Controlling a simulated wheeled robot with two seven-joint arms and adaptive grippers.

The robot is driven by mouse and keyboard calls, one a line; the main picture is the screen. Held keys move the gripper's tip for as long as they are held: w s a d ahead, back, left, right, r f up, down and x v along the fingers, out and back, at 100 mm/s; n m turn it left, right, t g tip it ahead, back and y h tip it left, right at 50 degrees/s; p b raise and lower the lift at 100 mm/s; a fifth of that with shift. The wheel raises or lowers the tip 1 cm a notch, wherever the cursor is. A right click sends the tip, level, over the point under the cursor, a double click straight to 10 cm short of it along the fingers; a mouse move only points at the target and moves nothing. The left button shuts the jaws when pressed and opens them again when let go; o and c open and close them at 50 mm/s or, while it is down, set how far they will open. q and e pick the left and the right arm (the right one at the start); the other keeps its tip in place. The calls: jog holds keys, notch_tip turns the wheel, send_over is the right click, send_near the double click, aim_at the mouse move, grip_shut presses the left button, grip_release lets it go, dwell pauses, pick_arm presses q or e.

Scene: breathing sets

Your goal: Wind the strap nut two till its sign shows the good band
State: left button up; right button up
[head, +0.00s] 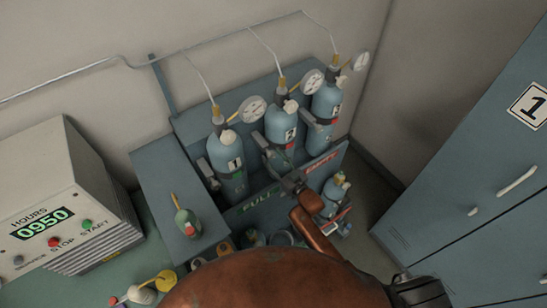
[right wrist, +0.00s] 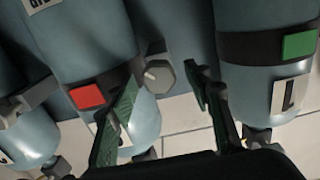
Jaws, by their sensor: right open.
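Cylinder two (head: 279,125) stands in the middle of a rack of three blue cylinders, held by a dark strap. Its sign (right wrist: 87,97) is red in the right wrist view and also shows red in the head view (head: 289,147). Strap nut two (right wrist: 160,76), a grey hex nut, sticks out beside that sign. My right gripper (right wrist: 164,88) is open, its two fingers on either side of the nut with gaps visible; whether the nut lies fully between the tips I cannot tell. In the head view the right gripper (head: 279,167) is in front of cylinder two. My left gripper is not in view.
Cylinder one (head: 226,155) is at left, its strap sign (right wrist: 299,44) green. Cylinder three (head: 326,101) is at right with a red sign. A panel marked FULL (head: 258,202) crosses in front. A compressor box (head: 60,200) stands left, blue lockers (head: 480,160) right.

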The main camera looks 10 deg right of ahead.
jog(key=shift+c, duration=0.5)
jog(key=c, duration=1.1)
jog(key=shift+o, duration=0.2)
jog(key=m+p, duration=0.1)
jog(key=m, duration=0.2)
jog(key=shift+m+p, duration=0.3)
jog(key=m, duration=0.4)
jog(key=shift+d+p, duration=0.1)
jog(key=shift+p, duration=0.25)
jog(key=shift+m, duration=0.4)
jog(key=o, duration=1.2)
jog(key=shift+c, duration=0.2)
